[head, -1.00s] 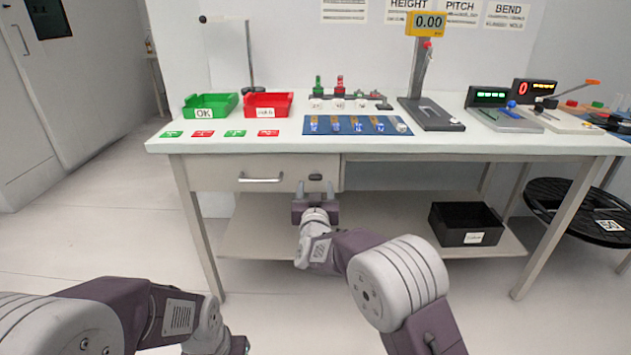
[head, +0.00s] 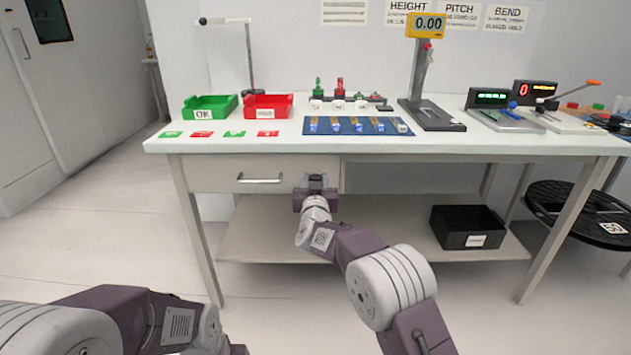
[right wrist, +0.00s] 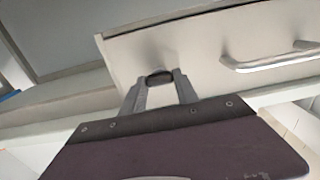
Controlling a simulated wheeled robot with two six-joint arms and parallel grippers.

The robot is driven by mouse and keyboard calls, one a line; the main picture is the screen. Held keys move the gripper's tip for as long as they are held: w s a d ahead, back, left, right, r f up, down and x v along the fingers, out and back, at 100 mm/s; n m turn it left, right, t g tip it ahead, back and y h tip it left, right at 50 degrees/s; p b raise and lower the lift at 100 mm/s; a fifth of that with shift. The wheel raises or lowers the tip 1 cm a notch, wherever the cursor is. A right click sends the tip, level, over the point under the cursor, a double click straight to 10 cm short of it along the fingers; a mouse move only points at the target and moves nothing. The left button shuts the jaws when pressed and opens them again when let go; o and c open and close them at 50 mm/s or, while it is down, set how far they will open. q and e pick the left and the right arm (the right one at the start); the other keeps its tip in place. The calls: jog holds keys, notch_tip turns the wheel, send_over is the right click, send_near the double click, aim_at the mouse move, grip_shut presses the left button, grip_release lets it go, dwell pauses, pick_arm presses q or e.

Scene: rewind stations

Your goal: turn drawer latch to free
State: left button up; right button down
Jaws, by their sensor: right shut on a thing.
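The drawer (head: 215,174) under the bench top is closed, with a silver bar handle (head: 260,181) on its front. The dark latch (right wrist: 159,77) is on the drawer front to the right of the handle in the head view. My right gripper (head: 316,178) is at the drawer front and hides the latch there. In the right wrist view my right gripper (right wrist: 159,82) has its two fingers on either side of the latch, shut on it. The latch's exact turn is hard to read. My left arm is at the lower left; its gripper is at or below the picture's edge.
On the bench stand a green OK bin (head: 211,106), a red bin (head: 268,106), a blue mat (head: 357,125) with several parts, and gauges. A black bin (head: 468,227) sits on the lower shelf. The floor before the drawer is clear.

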jog(key=shift+d+f+m+b, duration=0.1)
jog(key=shift+m+b, duration=1.5)
jog(key=shift+m, duration=2.9)
jog(key=shift+d+f+m+b, duration=0.1)
jog(key=shift+m+b, duration=1.5)
jog(key=shift+m, duration=2.9)
jog(key=c, duration=0.9)
grip_release()
jog(key=shift+s, duration=0.15)
